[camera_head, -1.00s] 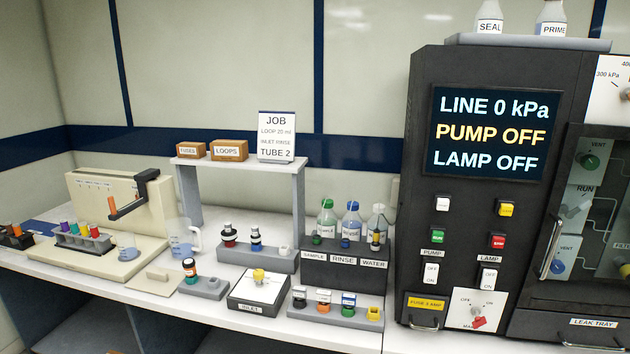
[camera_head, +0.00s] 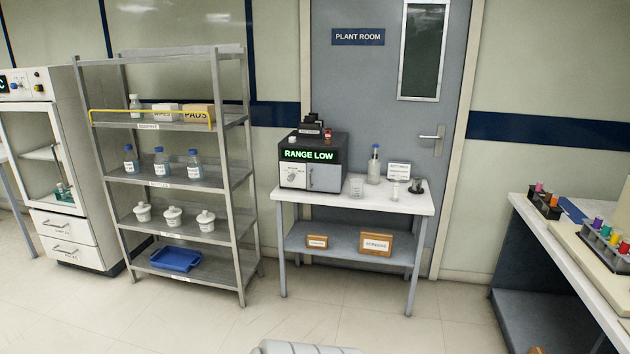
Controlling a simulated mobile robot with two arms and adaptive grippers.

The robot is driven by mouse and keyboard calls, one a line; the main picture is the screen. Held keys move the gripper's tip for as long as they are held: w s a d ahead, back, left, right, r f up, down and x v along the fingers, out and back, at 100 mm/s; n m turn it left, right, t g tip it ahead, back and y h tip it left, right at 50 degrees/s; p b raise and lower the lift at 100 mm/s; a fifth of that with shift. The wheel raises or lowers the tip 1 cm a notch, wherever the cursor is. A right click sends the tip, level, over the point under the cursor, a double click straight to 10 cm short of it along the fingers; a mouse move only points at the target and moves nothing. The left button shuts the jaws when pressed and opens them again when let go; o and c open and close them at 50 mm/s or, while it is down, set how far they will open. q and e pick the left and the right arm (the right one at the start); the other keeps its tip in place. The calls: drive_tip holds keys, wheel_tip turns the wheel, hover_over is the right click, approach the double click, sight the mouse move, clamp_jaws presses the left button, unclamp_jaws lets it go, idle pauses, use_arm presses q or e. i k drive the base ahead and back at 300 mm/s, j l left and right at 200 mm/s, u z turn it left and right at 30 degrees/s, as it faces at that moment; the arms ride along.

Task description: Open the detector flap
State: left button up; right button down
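A dark boxy instrument (camera_head: 340,142) with a green "RANGE LOW" display (camera_head: 309,155) stands on a small white-topped table in front of the door. Its lower front has a white panel (camera_head: 293,176) with a dial on the left. A grey-blue panel (camera_head: 325,178) on the right looks like a closed flap; its label is too small to read. Neither of my grippers is in view.
The small table (camera_head: 385,200) also holds a bottle (camera_head: 374,164), glassware and a small sign. A metal shelf rack (camera_head: 240,220) and a white cabinet (camera_head: 85,190) stand left. A bench (camera_head: 560,250) stands right. Floor (camera_head: 380,325) before the table is clear.

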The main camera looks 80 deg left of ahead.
sight(325, 178)
drive_tip(key=u, duration=2.65)
drive_tip(key=i+j, duration=0.2)
drive_tip(key=i, duration=0.45)
drive_tip(key=i+j+u, duration=0.1)
drive_tip(key=i, duration=0.6)
